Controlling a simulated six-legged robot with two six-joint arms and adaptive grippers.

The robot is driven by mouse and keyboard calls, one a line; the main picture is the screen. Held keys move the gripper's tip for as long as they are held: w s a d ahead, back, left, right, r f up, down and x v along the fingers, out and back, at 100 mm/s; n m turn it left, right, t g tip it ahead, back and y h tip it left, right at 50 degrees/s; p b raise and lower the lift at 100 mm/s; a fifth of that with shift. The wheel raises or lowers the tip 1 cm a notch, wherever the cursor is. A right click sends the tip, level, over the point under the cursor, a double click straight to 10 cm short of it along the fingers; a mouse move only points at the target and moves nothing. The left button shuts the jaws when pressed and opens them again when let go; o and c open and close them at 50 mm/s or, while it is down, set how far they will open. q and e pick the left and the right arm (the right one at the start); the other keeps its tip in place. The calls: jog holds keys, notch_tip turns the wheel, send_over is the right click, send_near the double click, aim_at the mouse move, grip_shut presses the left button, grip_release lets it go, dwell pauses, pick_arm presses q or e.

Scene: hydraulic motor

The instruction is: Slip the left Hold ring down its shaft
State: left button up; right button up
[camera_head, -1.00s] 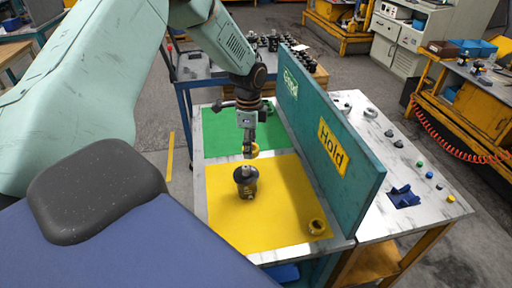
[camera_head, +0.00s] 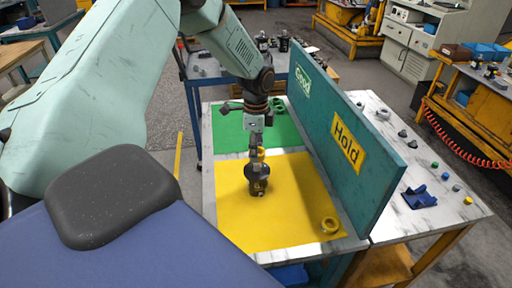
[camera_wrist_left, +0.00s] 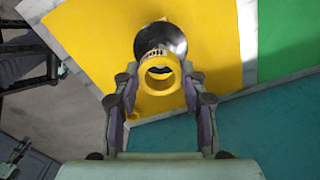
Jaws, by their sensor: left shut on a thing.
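My left gripper (camera_head: 257,149) points down above the dark motor (camera_head: 257,182) on the yellow mat. It is shut on a yellow ring (camera_head: 261,155), which also shows between the fingers in the left wrist view (camera_wrist_left: 159,86). The shaft is hidden. My right gripper is out of view.
The yellow mat (camera_head: 235,225) is mostly clear around the motor. A teal divider board (camera_head: 375,185) with a "Hold" label (camera_head: 347,144) stands along its right side. A green mat (camera_head: 228,132) lies behind. Small parts and a blue holder (camera_head: 420,197) sit beyond the board.

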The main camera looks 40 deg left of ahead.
pick_arm(q)
jog(key=shift+w+f+b, duration=0.1)
jog(key=shift+f+b, duration=0.25)
jog(key=shift+f, duration=0.35)
jog(key=shift+d+r, duration=0.1)
jog(key=shift+r, duration=0.1)
jog(key=shift+a+f+p, duration=0.1)
jog(key=shift+a+p, duration=0.15)
jog(key=shift+p, duration=0.05)
jog(key=shift+d, duration=0.1)
jog(key=shift+f, duration=0.15)
dwell(0.4)
jog(key=shift+f+b, duration=0.35)
jog(key=shift+f, duration=0.3)
jog(key=shift+f+b, duration=0.45)
jog(key=shift+f, duration=0.2)
